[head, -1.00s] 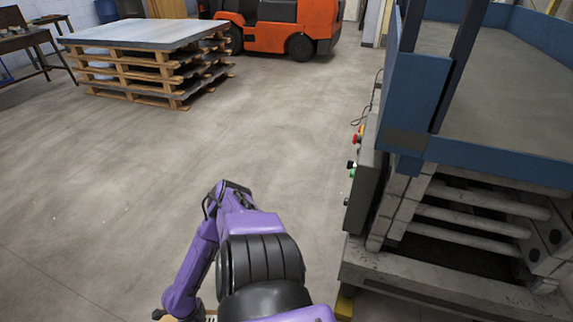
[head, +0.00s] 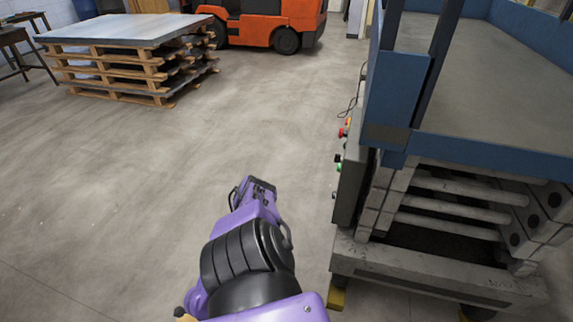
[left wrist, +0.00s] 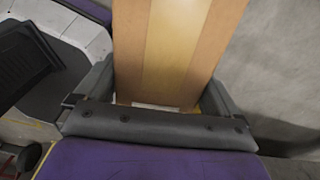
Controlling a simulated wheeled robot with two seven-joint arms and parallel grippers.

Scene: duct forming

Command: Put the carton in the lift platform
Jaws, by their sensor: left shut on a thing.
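The carton (left wrist: 180,45) is brown with a paler tape strip, and fills the top middle of the left wrist view. My left gripper (left wrist: 158,97) is shut on it, one finger on each side. The lift platform (head: 480,157) stands at the right of the head view, with blue sides and a grey deck that looks empty where visible. The arm is left of the lift, apart from it in the picture. My right gripper is not in view.
A control box (head: 350,175) with coloured buttons and dark posts (head: 436,65) are on the lift's near left side. A pallet stack (head: 135,60) stands at the far left and an orange forklift (head: 268,22) at the back. The concrete floor (head: 150,190) between is clear.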

